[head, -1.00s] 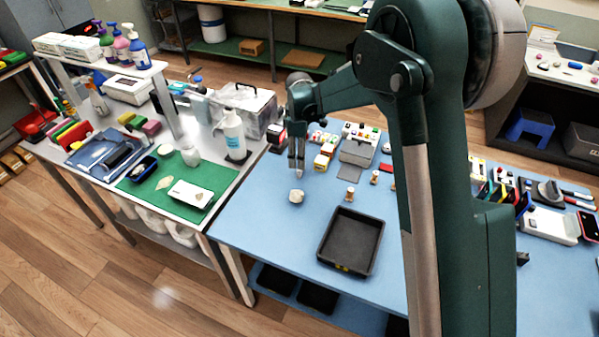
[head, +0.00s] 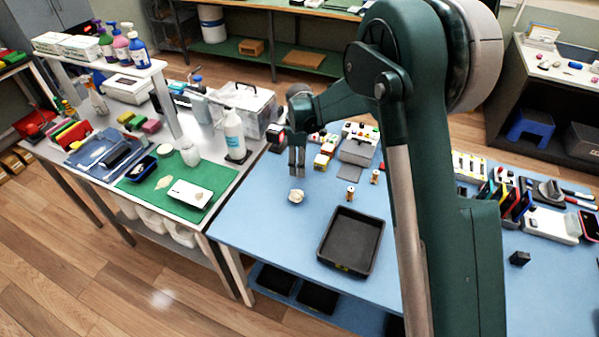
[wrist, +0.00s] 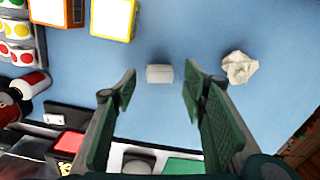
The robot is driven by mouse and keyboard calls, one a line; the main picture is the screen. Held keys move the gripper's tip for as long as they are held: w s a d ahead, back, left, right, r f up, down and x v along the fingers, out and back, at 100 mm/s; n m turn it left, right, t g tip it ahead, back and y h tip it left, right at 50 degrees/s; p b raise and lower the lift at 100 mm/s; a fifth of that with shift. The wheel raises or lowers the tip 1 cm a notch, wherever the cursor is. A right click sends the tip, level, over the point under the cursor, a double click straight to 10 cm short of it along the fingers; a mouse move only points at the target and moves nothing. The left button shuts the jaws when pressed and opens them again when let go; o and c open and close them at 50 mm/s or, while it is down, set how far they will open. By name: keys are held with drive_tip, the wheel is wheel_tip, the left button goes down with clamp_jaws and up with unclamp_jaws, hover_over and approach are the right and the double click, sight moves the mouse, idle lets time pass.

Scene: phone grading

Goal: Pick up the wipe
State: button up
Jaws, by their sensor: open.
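A crumpled off-white wipe (head: 296,196) lies on the blue table, left of the black tray. In the wrist view the wipe (wrist: 240,67) is to the right of my right-hand finger, outside the jaws. My gripper (head: 297,172) points down, just behind the wipe in the head view. In the wrist view my gripper (wrist: 159,88) is open and empty, its two green-padded fingers well apart. A small white block (wrist: 160,74) shows on the table between the fingertips; I cannot make it out in the head view.
The black tray (head: 348,241) stands in front and to the right. Yellow-and-white boxes (wrist: 114,18) and red-and-white rolls (wrist: 22,88) stand near the gripper. Blue table (head: 262,215) is clear around the wipe.

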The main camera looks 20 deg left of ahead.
drive_tip(key=shift+f, duration=1.75)
drive_tip(key=c, duration=0.8)
